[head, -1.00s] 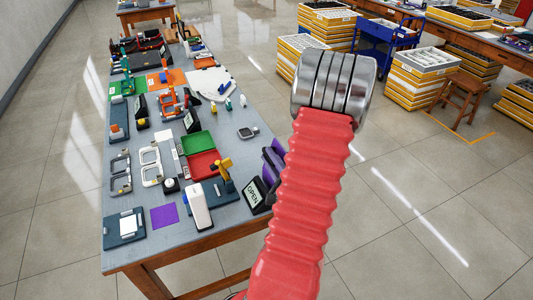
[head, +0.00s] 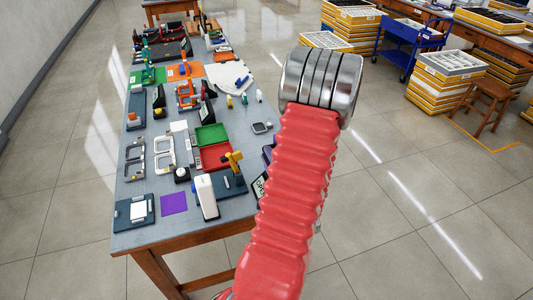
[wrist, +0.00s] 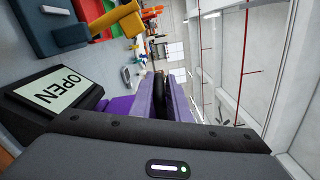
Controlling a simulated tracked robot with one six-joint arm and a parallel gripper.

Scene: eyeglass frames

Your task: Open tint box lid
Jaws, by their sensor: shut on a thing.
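My gripper (wrist: 163,82) shows in the wrist view as two purple fingers close together on a dark body. They are shut on a narrow dark thing (wrist: 159,96), which I cannot identify. In the head view a purple part (head: 267,153) shows beside my red arm at the right table edge; the arm hides most of the grip. A green tray-like piece (head: 211,137) and a red one (head: 215,156) lie side by side on the table. I cannot tell for certain which thing is the tint box or its lid.
A dark OPEN sign (wrist: 54,89) stands close beside my gripper. A yellow piece (head: 233,160) stands on a dark base nearby, by a white upright block (head: 206,195). A purple sheet (head: 173,204) lies near the table's front.

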